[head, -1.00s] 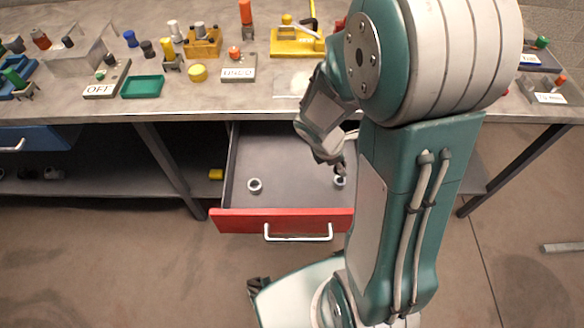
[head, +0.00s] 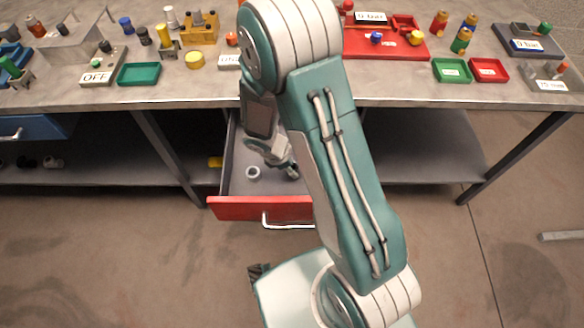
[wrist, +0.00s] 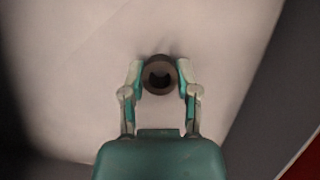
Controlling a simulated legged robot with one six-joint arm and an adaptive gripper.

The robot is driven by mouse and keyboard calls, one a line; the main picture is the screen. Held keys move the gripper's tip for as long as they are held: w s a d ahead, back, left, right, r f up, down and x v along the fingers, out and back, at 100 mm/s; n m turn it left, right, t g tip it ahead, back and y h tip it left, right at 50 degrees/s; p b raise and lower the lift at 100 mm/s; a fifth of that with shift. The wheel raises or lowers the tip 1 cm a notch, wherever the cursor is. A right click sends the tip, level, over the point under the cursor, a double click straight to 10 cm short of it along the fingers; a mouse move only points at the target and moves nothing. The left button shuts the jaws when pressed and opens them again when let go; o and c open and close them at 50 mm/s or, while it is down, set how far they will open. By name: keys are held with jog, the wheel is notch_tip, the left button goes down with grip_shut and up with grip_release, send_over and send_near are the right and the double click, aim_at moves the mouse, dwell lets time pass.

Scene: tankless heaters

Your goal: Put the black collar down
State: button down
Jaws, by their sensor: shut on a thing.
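The black collar (wrist: 160,64) is a short dark ring, seen end-on between the fingertips in the wrist view. My gripper (wrist: 160,78) is shut on it, one finger on each side. In the head view my gripper (head: 291,172) is low inside the open drawer (head: 237,184), and the collar there is too small to make out clearly. Whether the collar touches the drawer floor I cannot tell. Another grey ring (head: 252,172) lies on the drawer floor, left of my gripper.
The drawer has a red front (head: 245,208) with a pale handle (head: 285,226). My arm hides its right part. The workbench (head: 400,95) above carries a green tray (head: 138,74), an OFF sign block (head: 97,80) and a red board (head: 385,45). Drawer floor around the ring is clear.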

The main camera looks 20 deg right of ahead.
jog(key=shift+f, duration=0.3)
jog(key=shift+f, duration=0.15)
jog(key=shift+c, duration=1.8)
grip_release()
jog(key=s+v, duration=0.1)
jog(key=v, duration=1)
jog(key=s+d+r+m+t+y, duration=0.1)
jog(key=s+r+m, duration=0.3)
jog(key=r, duration=0.4)
jog(key=s+d+r+m+t+y, duration=0.2)
jog(key=s+r+m+t, duration=0.1)
jog(key=s+r+m, duration=0.2)
jog(key=s+d+r+m+t+y, duration=0.1)
jog(key=s+r+m, duration=0.4)
jog(key=r, duration=0.7)
jog(key=m+t, duration=0.1)
jog(key=m, duration=0.1)
jog(key=shift+d+m+y, duration=0.25)
jog(key=shift+m+y, duration=0.05)
